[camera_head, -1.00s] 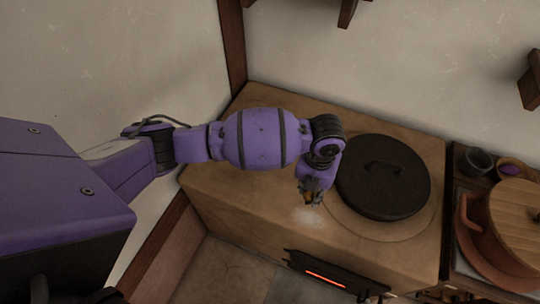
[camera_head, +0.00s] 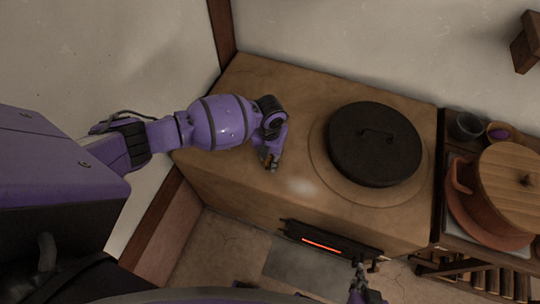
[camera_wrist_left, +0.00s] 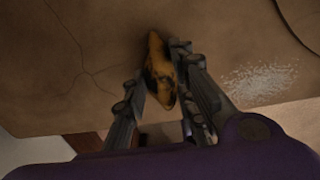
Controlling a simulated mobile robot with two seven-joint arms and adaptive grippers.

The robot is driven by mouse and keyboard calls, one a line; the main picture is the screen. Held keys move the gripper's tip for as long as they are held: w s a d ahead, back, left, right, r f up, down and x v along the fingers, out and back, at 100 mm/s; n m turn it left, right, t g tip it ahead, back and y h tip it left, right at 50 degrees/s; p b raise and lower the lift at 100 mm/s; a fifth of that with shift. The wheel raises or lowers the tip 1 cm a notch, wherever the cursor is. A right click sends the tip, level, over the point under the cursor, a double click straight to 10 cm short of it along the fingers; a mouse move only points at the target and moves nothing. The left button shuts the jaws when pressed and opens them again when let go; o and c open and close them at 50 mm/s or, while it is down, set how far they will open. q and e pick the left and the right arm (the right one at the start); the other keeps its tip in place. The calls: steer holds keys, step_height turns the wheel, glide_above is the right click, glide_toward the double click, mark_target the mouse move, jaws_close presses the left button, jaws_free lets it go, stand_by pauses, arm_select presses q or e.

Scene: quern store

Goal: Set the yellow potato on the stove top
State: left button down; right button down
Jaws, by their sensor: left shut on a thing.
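The yellow potato, mottled with dark patches, shows in the left wrist view (camera_wrist_left: 158,68) between the fingers of my left gripper (camera_wrist_left: 160,92). In the head view my left gripper (camera_head: 270,161) points down over the left front part of the tan stove top (camera_head: 290,95), shut on the potato, which is mostly hidden there. The stove top also fills much of the left wrist view (camera_wrist_left: 90,60). I cannot tell whether the potato touches it. My right gripper (camera_head: 359,278) shows in part at the bottom edge of the head view; its jaw state is unclear.
A black lidded pan (camera_head: 375,145) covers the right part of the stove. A pale grainy patch (camera_head: 301,186) lies near the front edge. The glowing fire slot (camera_head: 322,245) is below. A wooden-lidded pot (camera_head: 510,190) stands at right. The stove's back left is clear.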

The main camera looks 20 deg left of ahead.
arm_select(q)
steer(key=shift+f, duration=0.1)
steer(key=c, duration=1.9)
jaws_free()
steer(key=shift+f, duration=0.1)
steer(key=o, duration=0.5)
steer(key=shift+c, duration=0.2)
